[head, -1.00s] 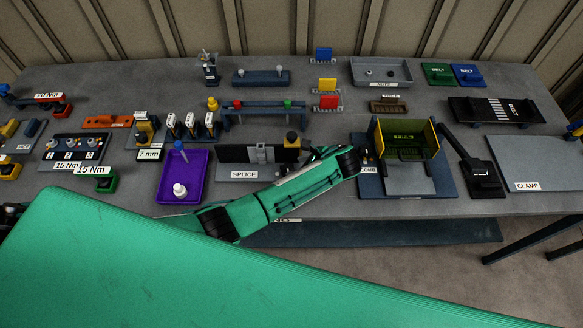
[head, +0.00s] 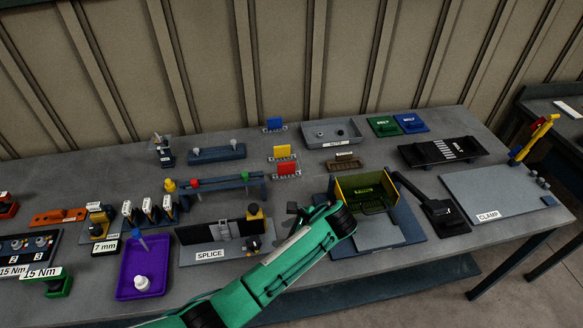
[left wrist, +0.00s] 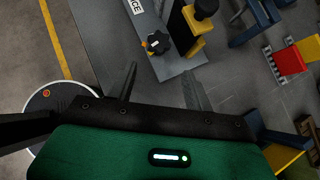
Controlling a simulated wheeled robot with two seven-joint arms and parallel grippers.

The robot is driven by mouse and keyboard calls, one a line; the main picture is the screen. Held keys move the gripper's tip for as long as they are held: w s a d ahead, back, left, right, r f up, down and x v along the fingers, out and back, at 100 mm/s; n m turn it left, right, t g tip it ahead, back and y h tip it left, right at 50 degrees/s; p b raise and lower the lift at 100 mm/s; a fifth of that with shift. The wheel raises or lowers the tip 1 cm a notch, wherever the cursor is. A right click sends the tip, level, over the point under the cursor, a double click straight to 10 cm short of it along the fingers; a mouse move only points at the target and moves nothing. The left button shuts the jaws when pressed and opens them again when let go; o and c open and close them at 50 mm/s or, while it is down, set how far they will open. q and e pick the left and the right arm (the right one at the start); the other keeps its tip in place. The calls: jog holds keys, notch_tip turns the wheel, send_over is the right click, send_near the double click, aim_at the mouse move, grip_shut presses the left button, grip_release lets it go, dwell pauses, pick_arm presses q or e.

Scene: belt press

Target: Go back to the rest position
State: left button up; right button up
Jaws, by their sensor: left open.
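My left arm (head: 285,265), green, comes in from the lower left and reaches over the front of the bench. My left gripper (head: 299,211) is partly hidden behind its dark wrist end, between the splice plate (head: 209,255) and the yellow-walled press box (head: 365,187). In the left wrist view the two dark fingers of the gripper (left wrist: 161,78) stand apart with nothing between them. The splice plate (left wrist: 172,62) lies beyond them with a black star knob (left wrist: 157,42) and a yellow block with a black knob (left wrist: 195,32). My right gripper is not in view.
A black lever (head: 432,205) and the clamp plate (head: 495,190) stand to the right. Open floor lies in front of the bench.

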pick_arm(q)
jog(key=s+a+f+n+g+h, duration=0.1)
jog(key=s+a+f+n+h, duration=0.2)
jog(key=s+n, duration=0.35)
jog(key=s+a+f+n+h, duration=0.2)
jog(key=s+a+n+h, duration=0.15)
jog(key=s, duration=0.55)
jog(key=s+a+r+n+t+h, duration=0.2)
jog(key=s+a+r+n, duration=0.7)
jog(key=s, duration=0.3)
notch_tip(320, 180, down, 38)
jog(key=s+a+g+b, duration=0.1)
jog(key=b, duration=0.5)
jog(key=s+a+f+b, duration=0.1)
jog(key=s+f+b, duration=0.1)
jog(key=s+f, duration=0.7)
jog(key=s+a+f+g+b, duration=0.1)
jog(key=s+a+f+b, duration=0.1)
jog(key=s+f, duration=0.8)
notch_tip(320, 180, down, 4)
jog(key=shift+a+f, duration=0.2)
jog(key=shift+a, duration=0.1)
